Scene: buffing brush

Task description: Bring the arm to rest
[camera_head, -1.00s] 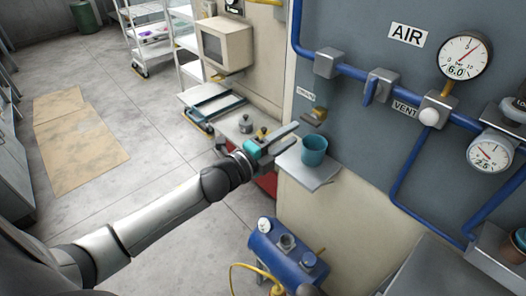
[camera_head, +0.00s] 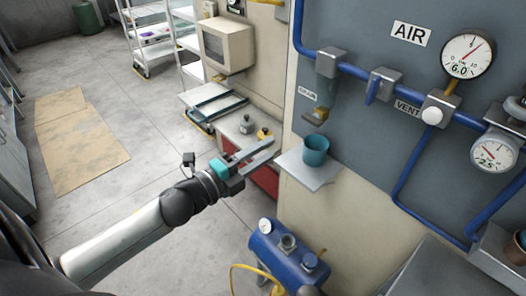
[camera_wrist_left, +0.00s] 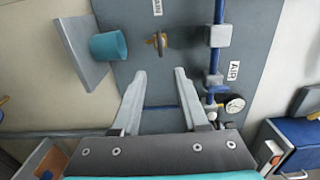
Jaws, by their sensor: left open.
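My left arm comes in from the lower left in the head view. Its gripper (camera_head: 252,155) is open and empty, with its fingers pointing up and right. It is in the air to the left of a small grey shelf (camera_head: 308,176) on the wall. A teal cup (camera_head: 315,150) stands on that shelf. In the left wrist view the two fingers (camera_wrist_left: 159,100) are spread with nothing between them, and the cup (camera_wrist_left: 107,46) and shelf (camera_wrist_left: 82,50) appear at upper left. My right gripper is not in view.
A grey panel with blue pipes (camera_head: 350,72) and gauges (camera_head: 466,56) fills the right. A blue tank (camera_head: 285,262) with a yellow hose stands on the floor below. A bench (camera_head: 240,135) with small items lies behind the gripper. Open floor (camera_head: 110,215) is at left.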

